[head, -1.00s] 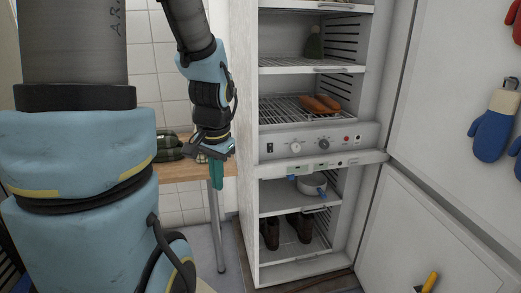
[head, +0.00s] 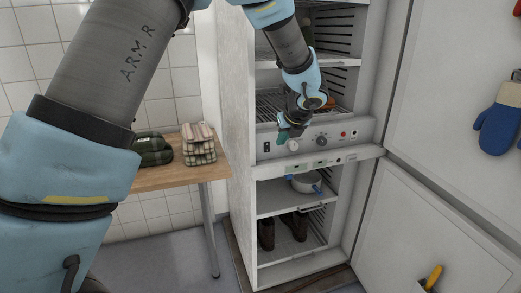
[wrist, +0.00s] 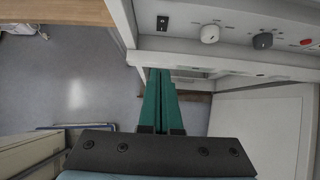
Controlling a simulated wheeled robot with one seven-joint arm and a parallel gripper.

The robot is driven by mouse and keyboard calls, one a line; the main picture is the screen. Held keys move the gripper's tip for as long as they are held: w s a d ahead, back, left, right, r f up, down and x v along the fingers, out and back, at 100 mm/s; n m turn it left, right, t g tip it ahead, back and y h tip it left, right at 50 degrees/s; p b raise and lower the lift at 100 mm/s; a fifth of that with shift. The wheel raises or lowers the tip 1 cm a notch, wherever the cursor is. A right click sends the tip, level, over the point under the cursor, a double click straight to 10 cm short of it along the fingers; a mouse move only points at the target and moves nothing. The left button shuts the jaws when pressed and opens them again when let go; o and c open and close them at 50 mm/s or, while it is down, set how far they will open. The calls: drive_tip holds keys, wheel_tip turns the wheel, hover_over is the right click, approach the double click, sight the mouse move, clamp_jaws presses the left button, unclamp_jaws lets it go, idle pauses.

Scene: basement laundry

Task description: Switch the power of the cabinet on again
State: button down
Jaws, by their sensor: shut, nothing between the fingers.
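The tall white cabinet (head: 237,120) stands open, with a control panel (head: 308,142) across its middle. A black rocker switch (head: 267,147) is at the panel's left end; it also shows in the wrist view (wrist: 163,23). Which way it is tipped is too small to tell. To its right are a white knob (head: 293,145), a dark grey knob (head: 322,139) and a red button (head: 343,134). My gripper (head: 282,137), with teal fingers, is in front of the panel, just right of the switch. In the wrist view the fingers (wrist: 160,75) are together and empty, below the switch.
The open upper door (head: 440,90) and lower door (head: 410,230) stand to the right. A wooden table (head: 180,176) with folded cloths (head: 198,146) is at the left. A ledge (head: 330,160) juts out below the panel.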

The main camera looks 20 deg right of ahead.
sight(270, 149)
drive_tip(key=shift+a, duration=0.1)
drive_tip(key=p+x, duration=0.1)
drive_tip(key=x, duration=0.3)
drive_tip(key=w+r+x, duration=0.1)
drive_tip(key=x, duration=0.3)
drive_tip(key=p+x, duration=0.1)
drive_tip(key=x, duration=0.3)
drive_tip(key=shift+w+r+p, duration=0.2)
drive_tip(key=shift+w+p, duration=0.1)
drive_tip(key=shift+w+f, duration=0.2)
drive_tip(key=shift+w, duration=0.3)
drive_tip(key=shift+w+d+f, duration=0.15)
drive_tip(key=shift+w+d, duration=0.05)
drive_tip(key=shift+w, duration=0.1)
